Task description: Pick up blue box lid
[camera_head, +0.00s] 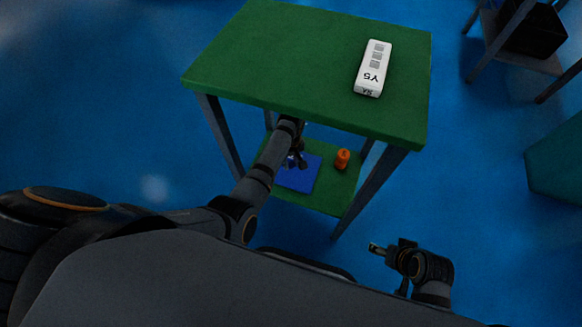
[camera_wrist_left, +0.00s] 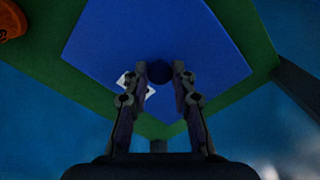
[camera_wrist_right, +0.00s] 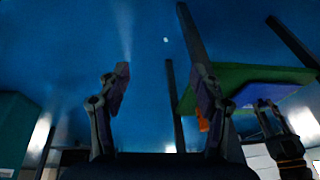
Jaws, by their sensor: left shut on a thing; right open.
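The blue box lid (camera_head: 300,181) is a flat blue square on the lower shelf of the green table. In the left wrist view the blue lid (camera_wrist_left: 150,30) fills the middle, with a dark round knob (camera_wrist_left: 159,72) on it. My left gripper (camera_wrist_left: 160,75) reaches under the tabletop and is shut on this knob, one finger on each side. In the head view my left gripper (camera_head: 297,160) is small and dark above the lid. Whether the lid touches the shelf cannot be told. My right gripper (camera_wrist_right: 160,78) is open and empty, away from the table.
The green tabletop (camera_head: 280,60) overhangs my left arm and carries a white box (camera_head: 373,68) marked Y5. An orange container (camera_head: 342,159) stands on the lower shelf (camera_head: 325,203), right of the lid. Table legs (camera_head: 370,190) flank the shelf. Blue floor around is open.

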